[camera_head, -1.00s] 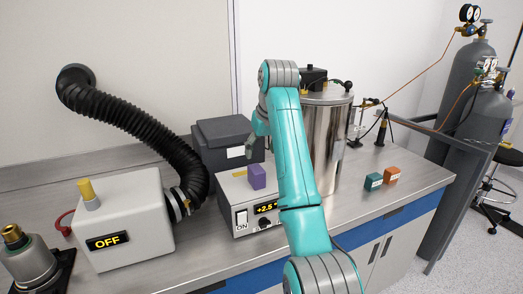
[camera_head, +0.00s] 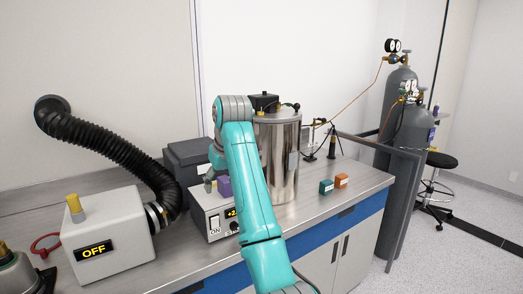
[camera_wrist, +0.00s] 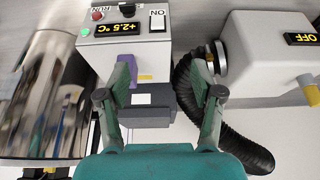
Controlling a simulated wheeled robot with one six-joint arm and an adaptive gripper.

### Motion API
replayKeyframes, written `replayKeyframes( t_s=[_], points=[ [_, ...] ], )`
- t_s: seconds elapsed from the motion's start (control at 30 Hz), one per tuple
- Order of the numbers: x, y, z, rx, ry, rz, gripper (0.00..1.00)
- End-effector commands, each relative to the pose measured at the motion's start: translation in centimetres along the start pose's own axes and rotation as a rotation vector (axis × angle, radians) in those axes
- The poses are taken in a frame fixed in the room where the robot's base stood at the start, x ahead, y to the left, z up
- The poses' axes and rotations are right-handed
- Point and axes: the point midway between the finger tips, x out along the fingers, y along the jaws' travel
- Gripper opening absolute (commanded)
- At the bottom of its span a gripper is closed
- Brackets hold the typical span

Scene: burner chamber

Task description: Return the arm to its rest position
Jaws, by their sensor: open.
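My arm (camera_head: 248,190) is raised and bent over the bench, its elbow in front of the steel cylinder. My gripper (camera_wrist: 160,75) is open, with nothing between its fingers in the wrist view. In the head view it is mostly hidden behind my arm, with one finger showing close to the purple block (camera_head: 224,187). The purple block is on the white control box (camera_head: 215,222). In the wrist view it shows partly behind the left finger; whether they touch cannot be told.
A steel cylinder (camera_head: 283,160) stands right of my arm. A white box reading OFF (camera_head: 110,232) with a black hose (camera_head: 110,150) is at left. Teal (camera_head: 326,187) and orange (camera_head: 341,181) blocks sit right. Gas cylinders (camera_head: 405,140) stand beyond a rail.

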Motion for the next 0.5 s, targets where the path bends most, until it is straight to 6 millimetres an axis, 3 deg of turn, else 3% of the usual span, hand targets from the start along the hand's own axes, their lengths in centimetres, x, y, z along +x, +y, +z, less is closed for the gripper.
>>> replayKeyframes(
  t_s=[0.27, 0.5],
  points=[
    [3.0, 0.7, 1.1, 0.014, 0.018, 0.008, 0.66],
    [7.0, 1.6, 2.8, 0.033, 0.042, 0.018, 0.66]
  ],
)
